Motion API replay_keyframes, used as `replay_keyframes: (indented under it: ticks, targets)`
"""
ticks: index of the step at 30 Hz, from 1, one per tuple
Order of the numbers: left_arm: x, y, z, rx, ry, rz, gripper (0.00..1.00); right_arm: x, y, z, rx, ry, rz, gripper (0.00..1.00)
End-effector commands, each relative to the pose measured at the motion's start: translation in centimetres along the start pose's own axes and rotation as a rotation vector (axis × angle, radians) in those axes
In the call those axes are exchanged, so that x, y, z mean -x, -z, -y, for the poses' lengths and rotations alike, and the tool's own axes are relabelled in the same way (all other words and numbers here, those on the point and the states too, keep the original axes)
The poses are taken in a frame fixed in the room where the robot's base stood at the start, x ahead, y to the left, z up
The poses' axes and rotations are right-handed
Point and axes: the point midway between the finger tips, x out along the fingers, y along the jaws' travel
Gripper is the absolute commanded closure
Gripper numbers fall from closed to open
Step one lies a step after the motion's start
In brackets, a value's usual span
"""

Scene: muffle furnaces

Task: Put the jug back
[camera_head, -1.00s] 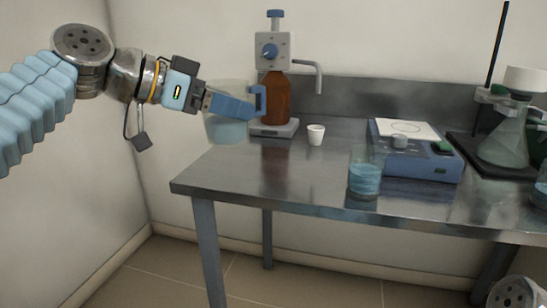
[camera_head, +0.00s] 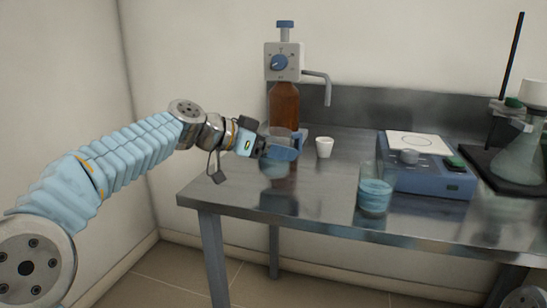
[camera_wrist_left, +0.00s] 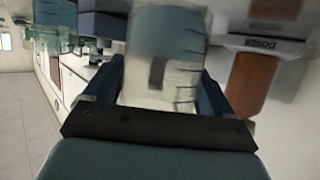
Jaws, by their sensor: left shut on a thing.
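My left gripper (camera_head: 284,148) is shut on the clear jug (camera_head: 273,168), which holds blue liquid. The jug is at the left part of the steel table, in front of the brown bottle, and the gripper partly hides it. I cannot tell whether its base touches the table top. In the left wrist view, the jug (camera_wrist_left: 160,50) sits between the two blue fingers of the gripper (camera_wrist_left: 165,88), with its blue liquid showing. My right gripper is not in view.
The brown bottle (camera_head: 284,106) with its dispenser stands just behind the jug. A small white cup (camera_head: 324,147) is close on the right. A beaker of blue liquid (camera_head: 375,195) stands before the blue stirrer plate (camera_head: 432,177). The table's front left (camera_head: 235,192) is clear.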

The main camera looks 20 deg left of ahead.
Motion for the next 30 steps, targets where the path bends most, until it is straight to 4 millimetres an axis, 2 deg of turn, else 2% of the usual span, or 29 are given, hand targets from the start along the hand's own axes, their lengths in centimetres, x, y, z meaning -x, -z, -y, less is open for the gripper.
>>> replay_keyframes:
  ticks: [1, 4, 17, 18, 21, 30]
  targets:
    - [-0.3, -1.2, 0.0, 0.002, 0.0, 0.002, 0.77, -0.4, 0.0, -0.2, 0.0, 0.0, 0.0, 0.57]
    - [-0.8, -2.3, 0.0, 0.001, 0.001, 0.002, 0.77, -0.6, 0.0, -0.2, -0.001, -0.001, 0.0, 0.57]
    - [-1.0, -2.9, -0.1, -0.001, 0.001, 0.0, 0.77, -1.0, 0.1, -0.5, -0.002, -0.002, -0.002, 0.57]
    - [-1.0, -2.8, -0.1, -0.001, 0.001, 0.001, 0.11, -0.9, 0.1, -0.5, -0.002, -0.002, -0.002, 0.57]
    - [-0.9, -2.8, -0.1, -0.001, 0.001, 0.001, 0.0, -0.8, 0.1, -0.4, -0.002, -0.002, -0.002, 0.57]
    - [-0.7, -2.3, -0.1, 0.0, 0.001, 0.001, 0.0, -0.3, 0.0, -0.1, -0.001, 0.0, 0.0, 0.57]
